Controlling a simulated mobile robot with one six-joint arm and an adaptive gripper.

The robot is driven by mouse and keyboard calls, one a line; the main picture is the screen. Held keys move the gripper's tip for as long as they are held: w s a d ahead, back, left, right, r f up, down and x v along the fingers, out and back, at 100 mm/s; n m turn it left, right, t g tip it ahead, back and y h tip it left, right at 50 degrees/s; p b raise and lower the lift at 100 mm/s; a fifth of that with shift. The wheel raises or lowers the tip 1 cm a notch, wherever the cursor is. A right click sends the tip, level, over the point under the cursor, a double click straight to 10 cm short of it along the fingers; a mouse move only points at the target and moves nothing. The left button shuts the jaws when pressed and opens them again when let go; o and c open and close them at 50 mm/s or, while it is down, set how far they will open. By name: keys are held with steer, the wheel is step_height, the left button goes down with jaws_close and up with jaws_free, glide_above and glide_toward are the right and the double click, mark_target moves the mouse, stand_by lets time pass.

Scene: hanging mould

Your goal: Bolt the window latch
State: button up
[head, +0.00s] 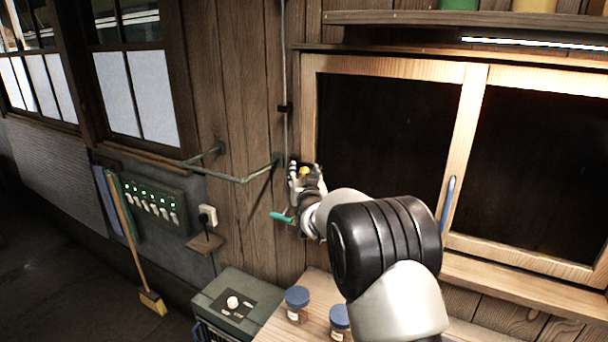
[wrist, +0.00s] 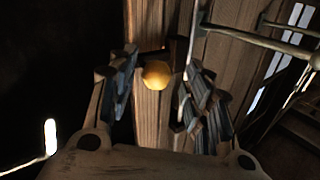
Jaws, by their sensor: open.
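The window (head: 388,130) has a pale wooden frame and two dark panes. A round yellow knob (head: 304,171) shows at the left edge of its frame; it also shows in the wrist view (wrist: 156,74) in front of a wooden upright. I take it for the knob of the latch; the rest of the latch is hidden or too dark to tell. My gripper (head: 305,173) is open at the knob. In the wrist view its fingers (wrist: 158,66) stand on either side of the knob, with gaps visible. A blue handle (head: 447,202) is on the window's middle stile.
A green rail (head: 232,178) juts from the wall left of my gripper. A teal lever (head: 281,217) is just below it. A thin vertical rod (head: 284,65) runs above. Jars (head: 297,304) stand on the bench below. A shelf (head: 400,17) overhangs the window.

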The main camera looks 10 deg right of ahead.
steer(key=s, duration=1.2)
steer(key=shift+a, duration=0.2)
steer(key=s+d+f+n+g+b, duration=0.1)
steer(key=s+f+g+b, duration=0.2)
steer(key=s, duration=1.2)
steer(key=s+d+f+g+b, duration=0.1)
steer(key=s+f+g+b, duration=0.2)
steer(key=s, duration=1.3)
steer(key=s+d+f+n+g+b, duration=0.1)
steer(key=s+f+g+b, duration=0.2)
steer(key=s+f+g, duration=0.4)
steer(key=s+f, duration=0.1)
steer(key=s, duration=0.7)
steer(key=shift+s+d+n+y, duration=0.15)
steer(key=shift+s+n+y, duration=0.15)
steer(key=shift+s, duration=0.05)
